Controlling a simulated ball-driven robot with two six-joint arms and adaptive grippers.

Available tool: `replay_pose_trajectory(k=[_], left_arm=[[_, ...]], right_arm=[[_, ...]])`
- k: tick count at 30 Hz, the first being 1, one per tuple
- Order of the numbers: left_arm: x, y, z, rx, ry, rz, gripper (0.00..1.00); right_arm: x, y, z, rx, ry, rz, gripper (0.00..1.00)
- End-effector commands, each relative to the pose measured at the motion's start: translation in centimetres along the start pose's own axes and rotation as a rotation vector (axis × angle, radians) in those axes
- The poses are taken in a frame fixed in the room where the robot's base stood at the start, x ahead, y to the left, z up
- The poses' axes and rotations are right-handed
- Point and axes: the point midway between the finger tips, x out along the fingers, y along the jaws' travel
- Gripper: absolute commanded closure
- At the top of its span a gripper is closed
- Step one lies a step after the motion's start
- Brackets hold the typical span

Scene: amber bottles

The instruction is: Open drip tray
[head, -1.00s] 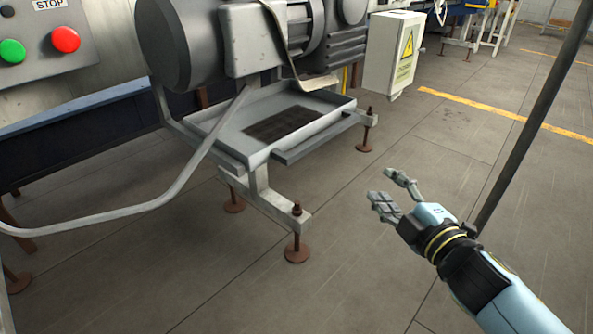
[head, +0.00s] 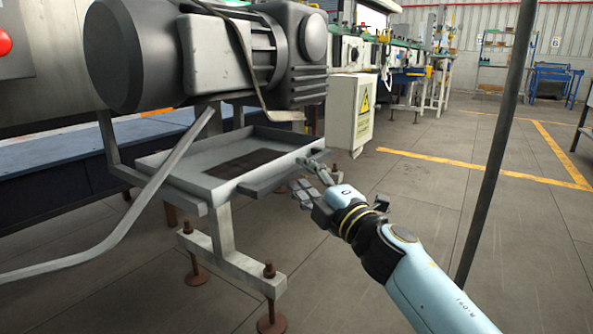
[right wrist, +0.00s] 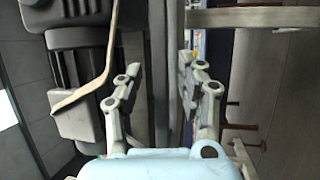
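The drip tray (head: 190,180) is a shallow grey metal tray under the motor, with a dark grate inside and a grey lip along its front right side (head: 275,178). My right gripper (head: 308,178) is at the right end of this lip, with its two fingers apart. In the right wrist view, a long grey edge of the tray (right wrist: 165,85) runs between the spread fingers of the right gripper (right wrist: 160,68). I cannot tell whether either finger touches it. My left gripper is not in view.
The big dark motor (head: 215,55) hangs above the tray. A white box with a yellow warning sign (head: 350,110) is just behind my gripper. A dark pole (head: 495,140) stands at right. Open floor lies right of the tray.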

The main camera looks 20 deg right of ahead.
Motion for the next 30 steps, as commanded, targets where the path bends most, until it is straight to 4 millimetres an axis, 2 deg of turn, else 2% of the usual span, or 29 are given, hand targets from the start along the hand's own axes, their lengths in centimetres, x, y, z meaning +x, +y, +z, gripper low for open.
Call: replay_pose_trajectory(k=[3, 6, 16, 25, 30], left_arm=[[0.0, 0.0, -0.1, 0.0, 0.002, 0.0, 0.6], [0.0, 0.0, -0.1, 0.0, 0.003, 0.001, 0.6], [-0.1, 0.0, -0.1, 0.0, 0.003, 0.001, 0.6], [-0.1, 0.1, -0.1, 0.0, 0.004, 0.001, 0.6], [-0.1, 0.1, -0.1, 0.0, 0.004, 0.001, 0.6]], right_arm=[[1.7, -0.1, 0.0, 0.001, 0.0, 0.0, 0.62], [2.5, -0.1, 0.0, 0.001, 0.0, -0.001, 0.62], [2.9, -0.1, 0.0, 0.001, 0.0, -0.001, 0.62], [2.8, -0.1, 0.0, 0.001, 0.0, -0.001, 1.0], [2.8, -0.1, 0.0, 0.001, 0.0, -0.001, 1.0]])
